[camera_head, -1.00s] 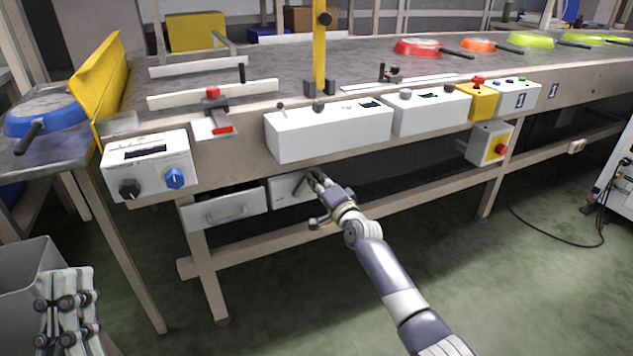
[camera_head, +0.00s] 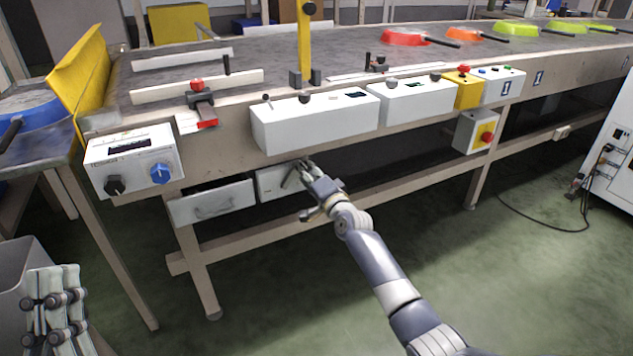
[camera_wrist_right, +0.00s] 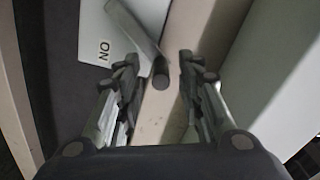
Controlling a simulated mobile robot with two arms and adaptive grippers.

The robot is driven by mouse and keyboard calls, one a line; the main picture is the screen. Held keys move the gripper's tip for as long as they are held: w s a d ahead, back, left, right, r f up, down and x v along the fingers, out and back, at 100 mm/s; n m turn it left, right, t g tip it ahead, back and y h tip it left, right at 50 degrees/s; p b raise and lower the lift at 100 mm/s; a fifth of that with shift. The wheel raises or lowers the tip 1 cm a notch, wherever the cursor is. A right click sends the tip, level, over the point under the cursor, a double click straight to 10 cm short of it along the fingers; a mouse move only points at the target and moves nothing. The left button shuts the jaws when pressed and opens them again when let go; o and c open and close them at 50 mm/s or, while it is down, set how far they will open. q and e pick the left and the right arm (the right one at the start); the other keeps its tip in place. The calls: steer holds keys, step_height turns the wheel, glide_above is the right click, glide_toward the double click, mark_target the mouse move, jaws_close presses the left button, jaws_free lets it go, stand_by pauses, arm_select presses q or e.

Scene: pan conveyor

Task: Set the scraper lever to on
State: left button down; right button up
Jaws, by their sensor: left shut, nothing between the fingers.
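A grey lever (camera_wrist_right: 138,30) with a dark round end shows in the right wrist view, in front of a white plate (camera_wrist_right: 95,25) marked ON. In the head view, this looks like the small white box (camera_head: 273,184) under the conveyor's edge. My right gripper (camera_wrist_right: 158,85) is open, with a finger on either side of the lever's end and gaps on both sides. In the head view my right gripper (camera_head: 303,176) is at the box and partly hides the lever. My left gripper (camera_head: 58,312) is shut and empty at the lower left, far from the lever.
A white drawer (camera_head: 213,203) is left of the small box. Long white control boxes (camera_head: 315,124) overhang above my right gripper. A table leg (camera_head: 197,260) and a lower rail (camera_head: 250,243) are below. Coloured pans (camera_head: 405,38) lie on the conveyor. Green floor is clear in front.

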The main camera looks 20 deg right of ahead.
steer(key=s, duration=1.1)
steer(key=shift+s+d, duration=0.3)
